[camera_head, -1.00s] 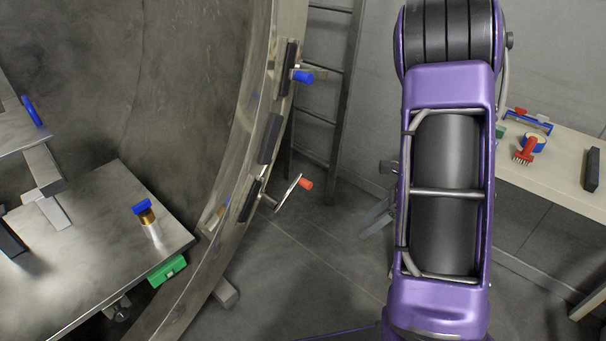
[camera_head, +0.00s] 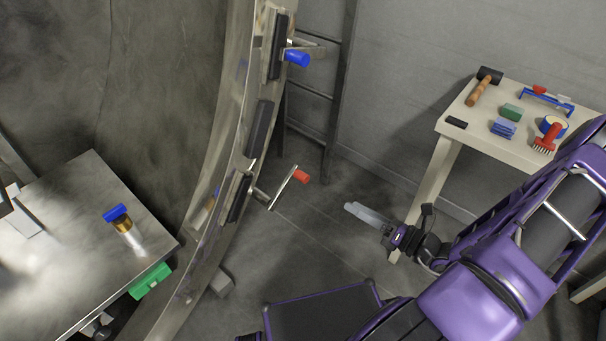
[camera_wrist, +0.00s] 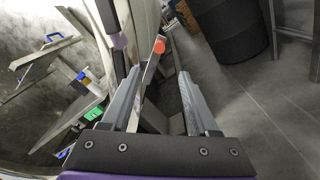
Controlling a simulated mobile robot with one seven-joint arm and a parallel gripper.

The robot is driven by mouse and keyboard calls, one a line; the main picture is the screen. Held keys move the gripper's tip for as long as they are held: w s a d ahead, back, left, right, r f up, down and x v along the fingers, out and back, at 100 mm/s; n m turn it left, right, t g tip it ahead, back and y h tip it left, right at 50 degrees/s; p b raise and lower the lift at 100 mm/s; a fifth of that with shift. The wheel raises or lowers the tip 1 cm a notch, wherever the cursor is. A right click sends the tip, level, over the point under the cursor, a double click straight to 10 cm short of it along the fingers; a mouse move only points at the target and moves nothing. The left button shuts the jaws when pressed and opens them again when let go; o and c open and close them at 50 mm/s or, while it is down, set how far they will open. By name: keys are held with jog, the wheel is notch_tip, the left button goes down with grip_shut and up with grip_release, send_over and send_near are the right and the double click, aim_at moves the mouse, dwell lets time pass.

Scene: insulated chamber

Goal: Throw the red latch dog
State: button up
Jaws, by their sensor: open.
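The red latch dog (camera_head: 301,176) is a metal lever with a red grip on the chamber's round rim, in the head view right of the rim. Its grip points up and to the right. In the wrist view the red grip (camera_wrist: 159,47) shows end-on beyond the fingers, near the middle. My gripper (camera_head: 352,209) is to the right of and a little below the lever in the head view, apart from it. In the wrist view my gripper (camera_wrist: 165,100) has its two fingers spread with nothing held between them.
A blue-gripped latch (camera_head: 297,58) sits higher on the same rim (camera_head: 222,150). A ladder (camera_head: 338,100) stands behind it. A cream table (camera_head: 455,125) with a mallet, brush and other tools is at the right. A metal shelf (camera_head: 80,220) with a blue-topped valve is inside the chamber.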

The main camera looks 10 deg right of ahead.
aim_at(306, 180)
jog(key=b+x, duration=0.1)
jog(key=x, duration=1.6)
jog(key=shift+s, duration=0.1)
grip_shut()
dwell(0.7)
